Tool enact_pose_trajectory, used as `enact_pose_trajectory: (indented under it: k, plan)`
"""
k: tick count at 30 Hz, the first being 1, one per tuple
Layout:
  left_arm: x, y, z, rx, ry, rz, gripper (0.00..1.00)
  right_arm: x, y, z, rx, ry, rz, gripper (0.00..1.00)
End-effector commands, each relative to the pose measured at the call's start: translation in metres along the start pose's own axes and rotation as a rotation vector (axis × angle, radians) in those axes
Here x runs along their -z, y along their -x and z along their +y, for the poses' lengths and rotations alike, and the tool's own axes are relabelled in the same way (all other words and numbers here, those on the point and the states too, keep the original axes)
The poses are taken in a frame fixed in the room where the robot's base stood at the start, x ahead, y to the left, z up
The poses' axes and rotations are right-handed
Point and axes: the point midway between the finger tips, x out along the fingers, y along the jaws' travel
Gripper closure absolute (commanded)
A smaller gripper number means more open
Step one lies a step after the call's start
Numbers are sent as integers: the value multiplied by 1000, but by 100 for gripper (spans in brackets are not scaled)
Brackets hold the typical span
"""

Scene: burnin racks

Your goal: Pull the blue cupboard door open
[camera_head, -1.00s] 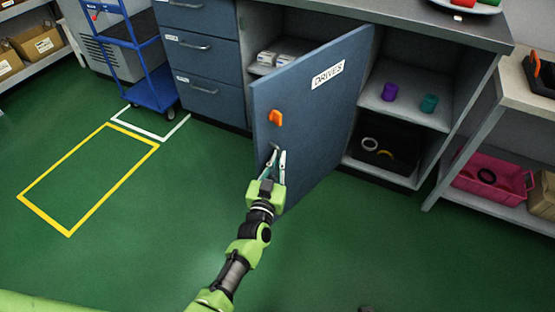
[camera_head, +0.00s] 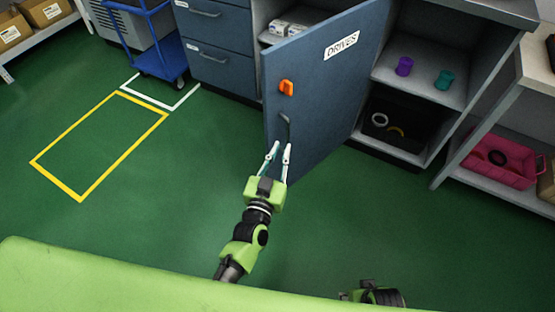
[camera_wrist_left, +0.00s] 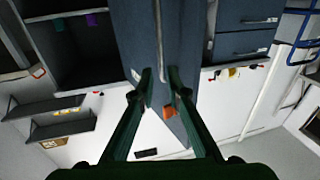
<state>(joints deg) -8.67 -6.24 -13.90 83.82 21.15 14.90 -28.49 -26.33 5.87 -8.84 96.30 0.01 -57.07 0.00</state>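The blue cupboard door (camera_head: 325,90), labelled DRIVES, stands wide open, swung out from the cupboard, with shelves showing to its right. It carries an orange latch (camera_head: 286,88) and a small grey handle (camera_head: 285,126) below it. My left gripper (camera_head: 281,151) is just below and in front of the handle, its two fingers parted with nothing seen between them. In the left wrist view, the door (camera_wrist_left: 185,45) lies ahead of the parted fingertips (camera_wrist_left: 160,75), and the orange latch (camera_wrist_left: 168,111) shows too. My right gripper is not seen; only part of an arm shows at the bottom.
The open cupboard holds a purple spool (camera_head: 404,66), a teal spool (camera_head: 444,80) and a black bin (camera_head: 388,138). A pink crate (camera_head: 497,163) sits on a low shelf at right. A blue trolley (camera_head: 160,58) stands at left. The green floor is clear before the door.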

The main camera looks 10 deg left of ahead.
Motion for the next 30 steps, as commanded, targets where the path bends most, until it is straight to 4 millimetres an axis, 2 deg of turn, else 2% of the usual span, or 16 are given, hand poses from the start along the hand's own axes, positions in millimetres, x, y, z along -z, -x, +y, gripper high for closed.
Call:
enact_pose_trajectory:
  k: [3,6,17,19,20,23,25,30]
  plan:
    - [0,19,0,0,0,-1,86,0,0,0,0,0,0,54]
    - [0,28,0,0,-2,0,86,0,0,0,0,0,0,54]
    - [1,34,0,-1,-1,1,86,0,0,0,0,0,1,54]
    - [0,34,0,-2,-1,-1,99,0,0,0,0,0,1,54]
    - [-1,35,0,-4,-2,-5,100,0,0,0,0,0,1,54]
    - [-17,40,2,-28,-3,-59,100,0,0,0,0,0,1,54]
    - [-39,48,5,-63,-6,-141,100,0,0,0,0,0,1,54]
    - [-116,91,2,-143,-12,-438,100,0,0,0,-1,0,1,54]
